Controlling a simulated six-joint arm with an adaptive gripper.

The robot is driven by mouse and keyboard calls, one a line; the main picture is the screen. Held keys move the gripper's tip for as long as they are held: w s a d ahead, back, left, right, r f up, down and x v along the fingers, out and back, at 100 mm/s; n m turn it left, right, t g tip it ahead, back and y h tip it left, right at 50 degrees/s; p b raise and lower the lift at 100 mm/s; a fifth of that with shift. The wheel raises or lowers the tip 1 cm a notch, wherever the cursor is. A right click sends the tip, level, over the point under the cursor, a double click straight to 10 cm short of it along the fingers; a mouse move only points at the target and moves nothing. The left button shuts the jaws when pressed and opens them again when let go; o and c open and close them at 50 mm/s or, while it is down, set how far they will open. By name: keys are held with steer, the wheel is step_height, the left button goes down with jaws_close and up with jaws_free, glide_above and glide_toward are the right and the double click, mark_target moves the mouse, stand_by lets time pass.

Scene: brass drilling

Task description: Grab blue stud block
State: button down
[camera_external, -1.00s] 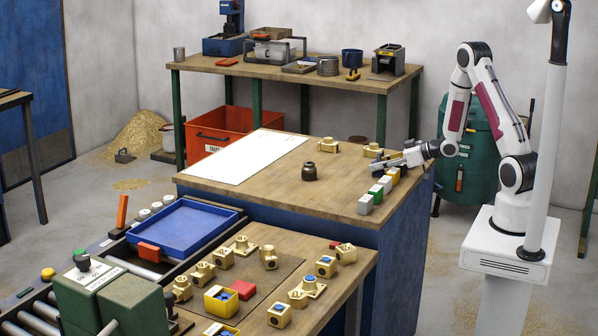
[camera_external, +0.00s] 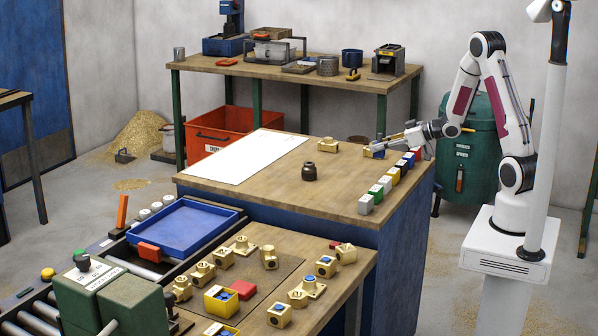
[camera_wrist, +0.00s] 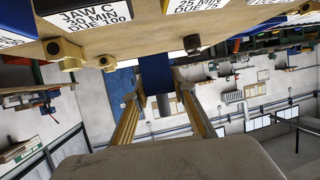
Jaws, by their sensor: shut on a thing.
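A blue block (camera_wrist: 156,75) sits between the two fingertips of my gripper (camera_wrist: 157,95) in the wrist view. My gripper is shut on it. In the external view my gripper (camera_external: 377,147) reaches left over the far right part of the wooden bench, low near its top. A small patch of blue shows at its fingertips; the rest of the block is hidden there. I cannot tell from these views whether the block touches the bench.
Several coloured blocks stand in a row along the bench's right edge, from a grey one (camera_external: 365,204) to a red one (camera_external: 417,152). A brass fitting (camera_external: 327,145) and a dark round part (camera_external: 309,172) stand left of my gripper. A white sheet (camera_external: 247,157) lies farther left.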

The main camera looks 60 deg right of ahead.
mark_target(379, 137)
steer(key=shift+r, duration=1.55)
steer(key=shift+a, duration=0.1)
